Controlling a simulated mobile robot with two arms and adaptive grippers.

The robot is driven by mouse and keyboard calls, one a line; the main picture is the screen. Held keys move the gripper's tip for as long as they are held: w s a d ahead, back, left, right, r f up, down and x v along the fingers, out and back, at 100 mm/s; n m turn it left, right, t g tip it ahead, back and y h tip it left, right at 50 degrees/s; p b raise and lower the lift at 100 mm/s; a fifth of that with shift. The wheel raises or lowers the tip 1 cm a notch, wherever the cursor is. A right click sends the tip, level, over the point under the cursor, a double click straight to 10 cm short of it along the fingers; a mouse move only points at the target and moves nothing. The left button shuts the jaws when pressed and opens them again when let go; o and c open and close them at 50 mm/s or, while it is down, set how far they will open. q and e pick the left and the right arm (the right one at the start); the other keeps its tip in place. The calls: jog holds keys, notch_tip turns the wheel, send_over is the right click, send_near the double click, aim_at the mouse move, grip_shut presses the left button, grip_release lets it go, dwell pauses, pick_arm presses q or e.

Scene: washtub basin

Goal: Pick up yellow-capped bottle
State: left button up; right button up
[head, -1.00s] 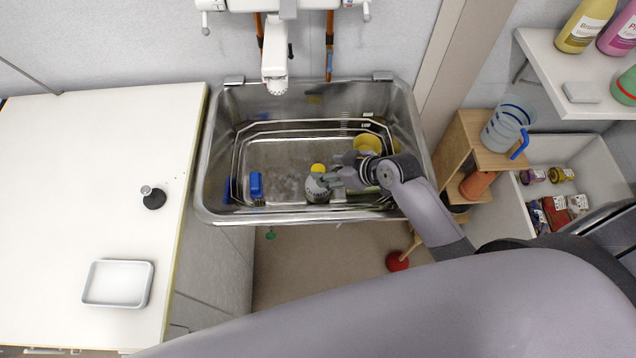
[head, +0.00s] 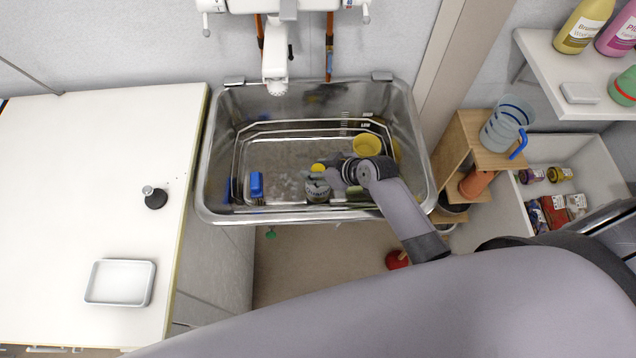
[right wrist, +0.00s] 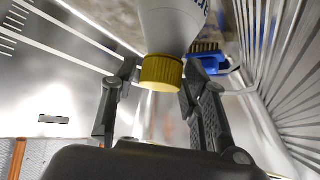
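My right gripper (head: 335,177) reaches in from the right, at the bottle's upper part. Its dark fingers, seen in the right wrist view (right wrist: 158,85), are spread on either side of the cap, with a small gap on the left; contact on the right is unclear. My left gripper is not in view.
The basin (head: 205,160) holds a wire rack, a blue brush (head: 256,186) on the left and a yellow cup (head: 367,145) at the right. A faucet (head: 275,70) hangs over the back. A white counter (head: 70,200) lies left, a wooden stand (head: 455,150) right.

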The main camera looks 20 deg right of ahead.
grip_shut()
dwell(0.7)
